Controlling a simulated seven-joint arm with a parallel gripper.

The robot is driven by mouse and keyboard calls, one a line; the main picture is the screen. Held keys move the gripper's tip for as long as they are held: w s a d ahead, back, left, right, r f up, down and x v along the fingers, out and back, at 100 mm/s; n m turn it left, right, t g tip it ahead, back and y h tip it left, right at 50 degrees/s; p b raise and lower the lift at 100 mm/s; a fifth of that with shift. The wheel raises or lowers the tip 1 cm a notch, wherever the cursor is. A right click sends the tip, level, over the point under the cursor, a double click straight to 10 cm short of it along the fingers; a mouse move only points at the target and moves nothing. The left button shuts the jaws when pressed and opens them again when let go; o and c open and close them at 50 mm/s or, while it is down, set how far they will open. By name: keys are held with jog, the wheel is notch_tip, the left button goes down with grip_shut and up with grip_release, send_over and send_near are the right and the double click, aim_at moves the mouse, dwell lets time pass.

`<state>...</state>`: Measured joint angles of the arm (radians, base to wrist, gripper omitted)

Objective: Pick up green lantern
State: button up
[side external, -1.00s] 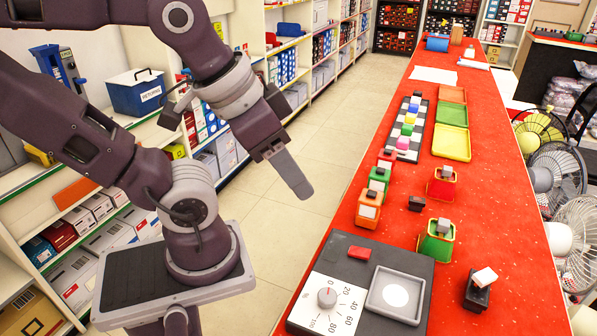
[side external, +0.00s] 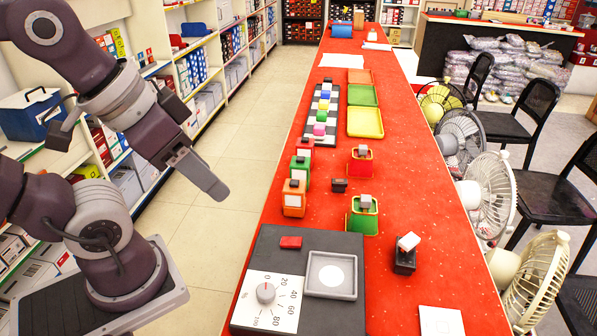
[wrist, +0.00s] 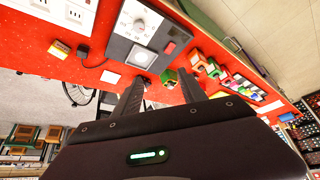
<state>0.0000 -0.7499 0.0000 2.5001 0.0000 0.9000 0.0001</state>
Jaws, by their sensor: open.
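The green lantern (side external: 300,172) is a small boxy thing with a grey top. It stands on the red counter between an orange lantern (side external: 293,198) and a red lantern (side external: 306,147). In the wrist view the green lantern (wrist: 213,69) is small, beyond the fingers and right of them. My gripper (wrist: 160,86) is open and empty, its two dark fingers spread apart. In the side external view it hangs left of the counter, over the aisle, well away from the lantern.
A dark panel with a dial (side external: 265,292) and a grey tray (side external: 331,275) lies at the front. A green box (side external: 363,216) and a red box (side external: 362,161) stand to the right. A checkered board (side external: 321,122) with colored pieces lies behind. Fans line the right edge.

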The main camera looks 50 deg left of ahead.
jog(key=o, duration=0.5)
notch_tip(320, 180, up, 5)
jog(key=w+a+r+n+g+h, duration=0.25)
jog(key=w+n+h, duration=0.25)
jog(key=w+n, duration=1)
jog(key=w+a+f+n+t+h, duration=0.15)
jog(key=w+a+n, duration=0.3)
jog(key=a, duration=0.45)
jog(key=w+a+f+n+t+h, duration=0.1)
jog(key=w+a+n+t, duration=0.3)
jog(key=a, duration=0.4)
jog(key=w+a+f+n+t+h, duration=0.1)
jog(key=w+a+n+h, duration=0.1)
jog(key=w+a+n, duration=0.5)
jog(key=m, duration=0.4)
send_near(300, 174)
jog(key=shift+n, duration=0.25)
jog(key=w+f, duration=0.3)
jog(key=shift+w, duration=0.3)
jog(key=x, duration=0.7)
jog(key=shift+f, duration=0.1)
